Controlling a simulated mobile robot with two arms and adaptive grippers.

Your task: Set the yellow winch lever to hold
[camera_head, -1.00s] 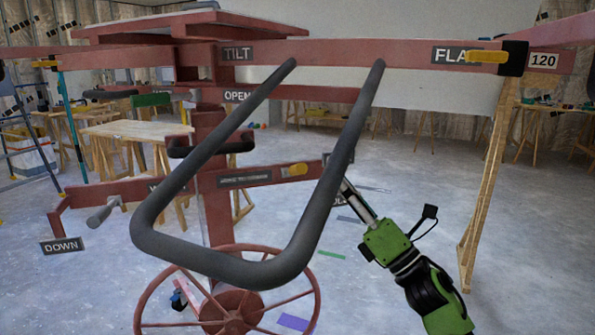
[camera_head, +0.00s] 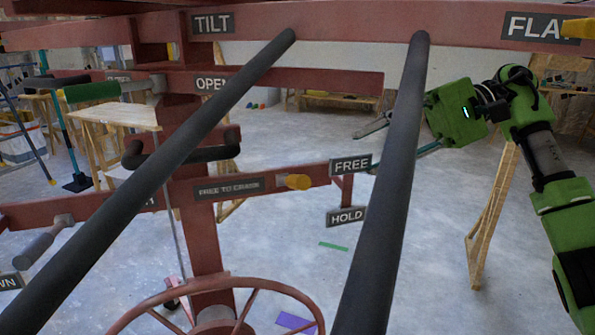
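The yellow winch lever's knob (camera_head: 297,182) shows at the right of the plate reading "FREE TO CRANK" (camera_head: 228,188), on a red crossbar. The FREE label (camera_head: 350,164) is to its right, and the HOLD label (camera_head: 346,216) is lower right. The knob is nearer the FREE label's height. My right gripper (camera_head: 372,148) points left, above and right of the knob and clear of it in the picture. Its two fingers look spread and empty, partly hidden behind a dark handle bar. My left gripper is not in view.
Two long dark handle bars (camera_head: 388,200) cross the foreground. A red handwheel (camera_head: 232,284) is below, and a red beam with TILT and FLAT labels (camera_head: 470,25) runs above. Another yellow handle (camera_head: 578,30) is at the upper right. Open floor lies behind the HOLD label.

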